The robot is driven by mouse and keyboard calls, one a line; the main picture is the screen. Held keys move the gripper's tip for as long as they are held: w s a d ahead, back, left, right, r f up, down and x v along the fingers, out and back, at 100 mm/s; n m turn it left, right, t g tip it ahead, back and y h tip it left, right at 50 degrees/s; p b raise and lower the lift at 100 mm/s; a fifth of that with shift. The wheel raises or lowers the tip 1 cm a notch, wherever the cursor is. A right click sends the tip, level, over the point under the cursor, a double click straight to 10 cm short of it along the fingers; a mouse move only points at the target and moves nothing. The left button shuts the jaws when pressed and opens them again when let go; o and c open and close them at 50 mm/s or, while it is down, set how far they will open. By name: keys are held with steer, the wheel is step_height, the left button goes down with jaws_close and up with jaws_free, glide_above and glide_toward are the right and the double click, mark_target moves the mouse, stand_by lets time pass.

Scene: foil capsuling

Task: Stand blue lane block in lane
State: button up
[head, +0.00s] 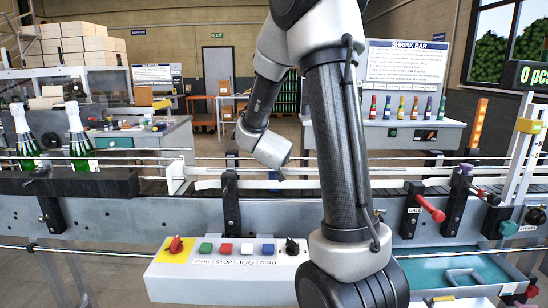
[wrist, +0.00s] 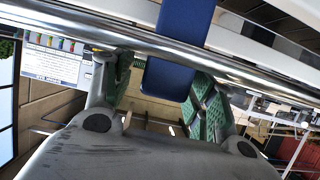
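The blue lane block (wrist: 172,78) shows in the wrist view as a long flat bar, running up out of the top of the picture. Its near end lies between the green-padded fingers of my gripper (wrist: 163,85). The right finger is partly behind the block's edge. Little space shows on the left, and I cannot tell whether both pads touch it. A chrome rail (wrist: 255,76) crosses in front of the block. In the head view my wrist is above the lane on the conveyor (head: 120,206), and the fingers are too small or hidden to judge.
Two foil-necked green bottles (head: 78,140) stand at the left on the conveyor. White lane rails (head: 222,184) run along the middle. A button panel (head: 225,270) is at the front. A red-handled lever (head: 431,208) sticks out at the right. A sign stand (head: 400,85) is behind.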

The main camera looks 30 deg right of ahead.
steer(key=v, duration=1.2)
stand_by(0.4)
